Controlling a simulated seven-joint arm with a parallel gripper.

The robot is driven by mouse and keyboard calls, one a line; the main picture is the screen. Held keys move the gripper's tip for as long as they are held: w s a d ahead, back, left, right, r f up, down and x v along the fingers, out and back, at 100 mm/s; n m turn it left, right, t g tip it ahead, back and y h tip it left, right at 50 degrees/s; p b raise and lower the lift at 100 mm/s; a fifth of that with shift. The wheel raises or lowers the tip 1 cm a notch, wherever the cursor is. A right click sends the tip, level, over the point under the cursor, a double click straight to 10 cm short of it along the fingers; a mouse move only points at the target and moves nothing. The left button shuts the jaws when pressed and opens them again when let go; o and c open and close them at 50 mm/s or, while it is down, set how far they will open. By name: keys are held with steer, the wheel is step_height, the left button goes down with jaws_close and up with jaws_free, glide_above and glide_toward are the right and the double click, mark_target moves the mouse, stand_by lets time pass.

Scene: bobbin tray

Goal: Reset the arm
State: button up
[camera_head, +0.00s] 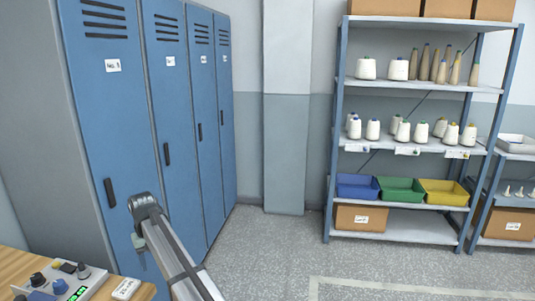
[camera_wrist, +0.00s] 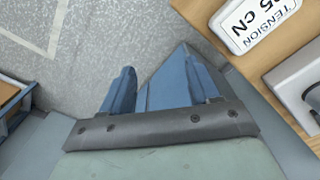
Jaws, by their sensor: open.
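The task names only my arm. In the wrist view my gripper (camera_wrist: 154,68) shows two blue fingers standing apart, with nothing between them. Grey floor lies beyond the fingertips, and the edge of a wooden table is to their right. In the head view my grey arm rises from the bottom edge and bends in front of the blue lockers.
The wooden table (camera_head: 12,262) at lower left carries a device with knobs (camera_head: 60,286) and a white label plate (camera_head: 126,289), which also shows in the wrist view (camera_wrist: 258,22). Blue lockers (camera_head: 180,120) stand behind. A shelf rack (camera_head: 412,143) holds cones and bins. Floor between is clear.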

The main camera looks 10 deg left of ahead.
steer(key=w+d+f+m, duration=0.15)
steer(key=d+f, duration=0.35)
steer(key=d, duration=0.5)
steer(key=w+d+f+m, duration=0.1)
steer(key=w+d+f, duration=0.2)
steer(key=d+f, duration=0.55)
steer(key=w+d+f+m, duration=0.2)
steer(key=w+d+f, duration=0.1)
steer(key=d, duration=1)
steer(key=s+d+f+m, duration=0.2)
steer(key=s+d+f, duration=0.25)
steer(key=d, duration=0.75)
steer(key=s+d+f+m, duration=0.1)
steer(key=s+d+f, duration=0.35)
steer(key=d, duration=0.65)
steer(key=s+d+f+m, duration=0.2)
steer(key=s+d+f, duration=0.25)
steer(key=d, duration=0.75)
steer(key=s+f+g, duration=0.3)
steer(key=s+f, duration=0.6)
steer(key=s, duration=0.5)
steer(key=s+f+g, duration=0.3)
steer(key=s+f, duration=0.7)
steer(key=s, duration=0.5)
steer(key=shift+s+a+g, duration=0.2)
steer(key=shift+s+g, duration=0.05)
steer(key=shift+g, duration=0.15)
